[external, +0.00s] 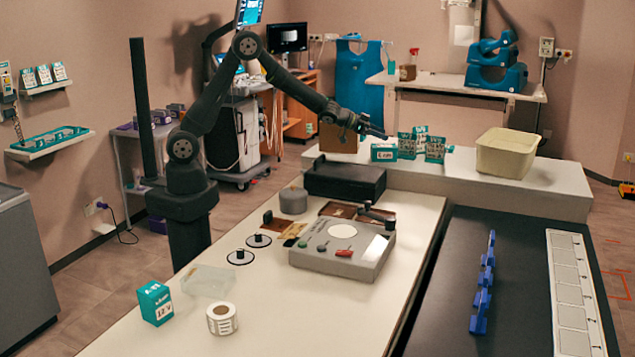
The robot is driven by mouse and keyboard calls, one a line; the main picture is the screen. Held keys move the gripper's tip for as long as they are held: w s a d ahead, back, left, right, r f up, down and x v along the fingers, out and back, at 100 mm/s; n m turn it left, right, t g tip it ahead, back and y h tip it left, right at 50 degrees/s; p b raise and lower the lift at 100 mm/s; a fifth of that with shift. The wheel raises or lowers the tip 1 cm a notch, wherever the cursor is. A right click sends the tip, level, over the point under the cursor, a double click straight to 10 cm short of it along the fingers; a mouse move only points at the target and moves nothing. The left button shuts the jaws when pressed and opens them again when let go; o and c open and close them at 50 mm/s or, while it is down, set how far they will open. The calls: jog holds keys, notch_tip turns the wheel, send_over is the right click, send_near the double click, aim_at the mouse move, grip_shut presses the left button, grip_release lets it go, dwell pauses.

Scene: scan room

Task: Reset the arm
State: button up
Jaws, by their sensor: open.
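My arm stands at the left of the white table and reaches to the right over it. My gripper (376,133) is open and appears empty. It is in the air near the back counter, at about the height of the teal and white boxes (407,144) there. From this view I cannot tell how far it is from the nearest box. The fingers are small and dark in the external view.
Below stand a black case (345,181) and a grey device with knobs (344,247). A teal box (155,303), a label roll (222,319) and a clear tray (207,281) are at the table's front left. A cream bin (507,153) stands on the back counter (560,180).

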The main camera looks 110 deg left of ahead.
jog(key=d+r, duration=0.5)
jog(key=d, duration=0.4)
jog(key=s+d+f+m+h, duration=0.1)
jog(key=d+f+m+h, duration=0.2)
jog(key=d, duration=0.9)
jog(key=s+d+f+m+h, duration=0.1)
jog(key=d+f+m+h, duration=0.2)
jog(key=d, duration=0.8)
jog(key=s+d+f+m+h, duration=0.2)
jog(key=d+f+h, duration=0.2)
jog(key=d, duration=0.8)
jog(key=shift+d+m, duration=0.3)
jog(key=shift+m, duration=0.1)
